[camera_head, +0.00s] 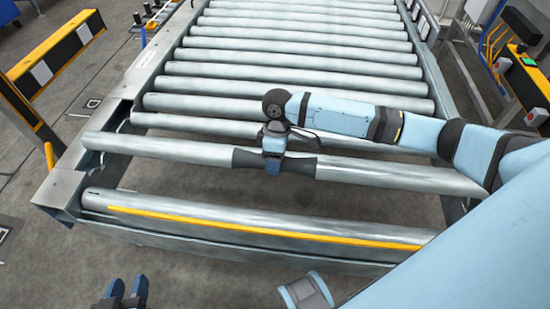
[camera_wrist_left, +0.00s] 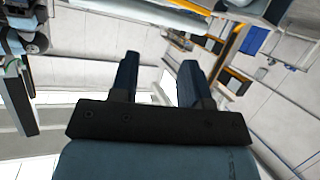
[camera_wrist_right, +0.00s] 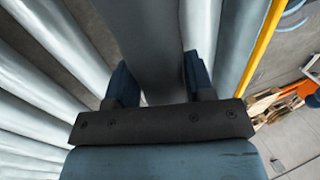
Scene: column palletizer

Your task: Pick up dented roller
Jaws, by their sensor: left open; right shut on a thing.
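A long grey roller with a dark middle section (camera_head: 180,152) lies across the front part of the conveyor frame. It seems to be the dented roller, but I cannot make out a dent. My right gripper (camera_head: 273,163) is shut on its dark section from above. In the right wrist view that dark section (camera_wrist_right: 145,45) sits between the fingers of my right gripper (camera_wrist_right: 157,85). The roller's left end overlaps the left side rail; I cannot tell how far it is raised. My left gripper (camera_head: 124,292) is open and empty at the lower left, away from the roller.
The conveyor's other rollers (camera_head: 290,70) lie in rows behind. A front roller with a yellow strip (camera_head: 250,228) lies nearer me. The left side rail (camera_head: 70,180) has a wide metal corner. Yellow-black barriers (camera_head: 57,47) stand at the left. The floor at the lower left is clear.

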